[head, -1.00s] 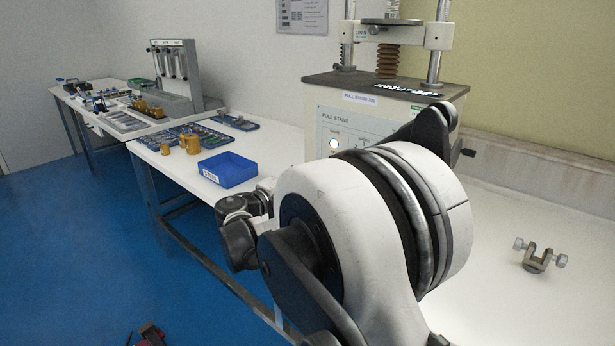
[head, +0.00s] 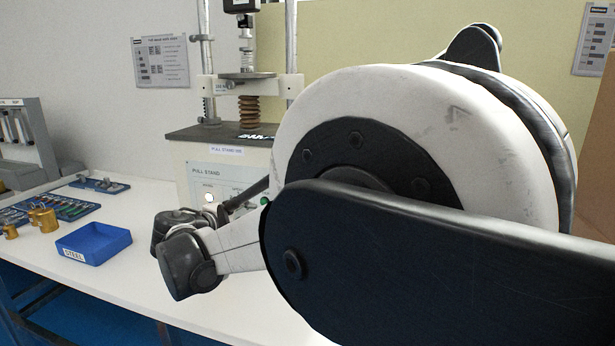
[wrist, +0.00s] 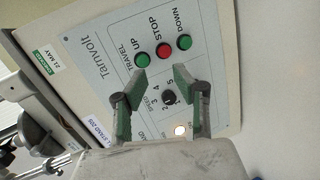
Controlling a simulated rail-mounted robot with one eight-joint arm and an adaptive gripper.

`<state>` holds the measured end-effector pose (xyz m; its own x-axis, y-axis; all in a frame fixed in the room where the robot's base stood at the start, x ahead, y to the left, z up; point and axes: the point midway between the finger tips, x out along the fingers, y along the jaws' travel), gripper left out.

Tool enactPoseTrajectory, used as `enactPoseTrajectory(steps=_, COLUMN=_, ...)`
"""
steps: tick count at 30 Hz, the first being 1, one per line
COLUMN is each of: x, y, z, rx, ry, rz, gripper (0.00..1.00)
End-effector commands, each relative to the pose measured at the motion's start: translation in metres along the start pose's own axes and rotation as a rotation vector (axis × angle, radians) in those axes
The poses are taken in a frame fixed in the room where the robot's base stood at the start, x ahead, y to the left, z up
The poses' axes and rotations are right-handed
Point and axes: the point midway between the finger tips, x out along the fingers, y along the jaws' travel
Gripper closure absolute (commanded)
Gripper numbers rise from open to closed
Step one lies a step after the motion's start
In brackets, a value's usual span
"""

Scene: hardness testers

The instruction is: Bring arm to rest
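My arm fills the right half of the head view, with its large white joint and dark link close to the camera. My gripper (wrist: 161,78) shows in the wrist view with its two green-padded fingers apart and nothing between them. It is in front of the control panel (wrist: 105,62) of the pull stand; I cannot tell the exact gap. The pull stand (head: 222,158) stands behind my arm in the head view, partly covered by it. Its panel has green UP and DOWN buttons, a red STOP button (wrist: 163,50) and a speed knob (wrist: 169,98).
A blue tray labelled STEEL (head: 94,243) stands on the white bench (head: 130,291) at left. A grey tester (head: 28,140) is at the far left. A brown surface stands at the right edge.

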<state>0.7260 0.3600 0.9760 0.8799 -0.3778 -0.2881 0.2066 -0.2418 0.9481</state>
Motion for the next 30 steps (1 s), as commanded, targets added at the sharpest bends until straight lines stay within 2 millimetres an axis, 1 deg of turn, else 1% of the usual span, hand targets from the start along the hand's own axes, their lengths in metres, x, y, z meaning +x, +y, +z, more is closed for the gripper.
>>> enactPoseTrajectory(steps=1, x=0.004, y=0.015, z=0.022, rx=0.022, ry=-0.018, rz=-0.029, gripper=0.72)
enactPoseTrajectory(steps=3, x=0.007, y=0.028, z=0.049, rx=0.054, ry=-0.039, rz=-0.074, gripper=0.72)
enactPoseTrajectory(steps=8, x=0.009, y=0.053, z=0.112, rx=0.136, ry=-0.085, rz=-0.172, gripper=0.72)
enactPoseTrajectory(steps=9, x=0.008, y=0.059, z=0.127, rx=0.157, ry=-0.095, rz=-0.196, gripper=0.72)
enactPoseTrajectory(steps=11, x=0.006, y=0.065, z=0.151, rx=0.191, ry=-0.111, rz=-0.23, gripper=0.72)
enactPoseTrajectory(steps=12, x=0.004, y=0.07, z=0.167, rx=0.214, ry=-0.123, rz=-0.252, gripper=0.72)
enactPoseTrajectory(steps=17, x=-0.01, y=0.082, z=0.226, rx=0.312, ry=-0.16, rz=-0.339, gripper=0.72)
enactPoseTrajectory(steps=18, x=-0.014, y=0.084, z=0.24, rx=0.338, ry=-0.169, rz=-0.359, gripper=0.72)
enactPoseTrajectory(steps=22, x=-0.031, y=0.088, z=0.285, rx=0.426, ry=-0.196, rz=-0.423, gripper=0.72)
enactPoseTrajectory(steps=27, x=-0.059, y=0.086, z=0.337, rx=0.548, ry=-0.227, rz=-0.5, gripper=0.72)
enactPoseTrajectory(steps=30, x=-0.076, y=0.083, z=0.365, rx=0.624, ry=-0.242, rz=-0.54, gripper=0.72)
